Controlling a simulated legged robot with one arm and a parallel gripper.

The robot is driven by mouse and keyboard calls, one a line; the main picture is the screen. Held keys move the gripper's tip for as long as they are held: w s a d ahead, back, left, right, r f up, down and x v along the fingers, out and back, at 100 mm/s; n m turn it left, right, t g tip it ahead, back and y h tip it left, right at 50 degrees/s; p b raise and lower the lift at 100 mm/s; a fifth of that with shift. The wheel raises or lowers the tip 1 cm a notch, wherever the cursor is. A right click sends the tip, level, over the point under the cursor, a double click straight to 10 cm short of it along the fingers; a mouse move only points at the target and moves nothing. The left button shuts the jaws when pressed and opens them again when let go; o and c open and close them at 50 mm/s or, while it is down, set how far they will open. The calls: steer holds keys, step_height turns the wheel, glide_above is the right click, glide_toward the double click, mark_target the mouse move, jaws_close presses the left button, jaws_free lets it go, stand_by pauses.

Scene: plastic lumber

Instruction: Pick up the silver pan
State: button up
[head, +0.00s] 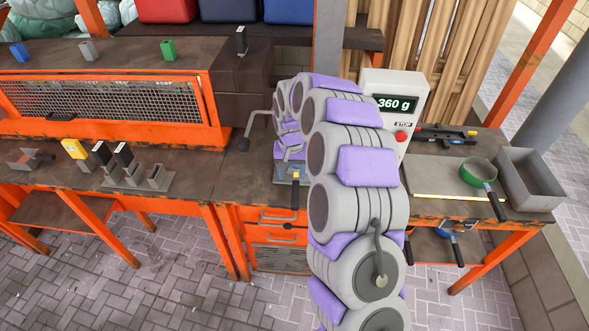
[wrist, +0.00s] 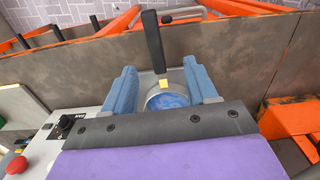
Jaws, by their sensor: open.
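The silver pan shows in the wrist view (wrist: 177,77) with its black handle pointing away from me, a yellow mark at the handle's base and something blue inside. In the head view my arm hides most of it; its black handle (head: 294,196) points to the front edge of the bench. My gripper (wrist: 161,78) is open, with one blue-grey finger on each side of the pan. I cannot tell whether the fingers touch it. In the head view my gripper (head: 290,153) is low over the pan, partly hidden by my arm.
A green pan (head: 478,172) and a grey bin (head: 530,180) are at the right. Several coloured blocks and holders stand at the left. A bent lever (head: 250,137) is left of my gripper.

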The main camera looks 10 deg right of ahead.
mark_target(295, 197)
steer(key=f, duration=0.2)
steer(key=d+f, duration=0.1)
steer(key=f, duration=0.2)
steer(key=f+b, duration=0.1)
steer(key=f, duration=0.1)
steer(key=shift+d+f, duration=0.3)
steer(key=shift+f, duration=0.1)
steer(key=shift+s+a+f, duration=0.1)
steer(key=shift+a+f, duration=0.25)
steer(key=shift+a, duration=0.05)
steer(key=f, duration=0.1)
steer(key=f+b, duration=0.1)
steer(key=f, duration=0.2)
steer(key=shift+s+f, duration=0.15)
steer(key=shift+s, duration=0.15)
steer(key=shift+d+f, duration=0.15)
steer(key=shift+d, duration=0.1)
steer(key=shift+a, duration=0.35)
steer(key=c, duration=0.7)
steer(key=shift+d, duration=0.2)
jaws_close()
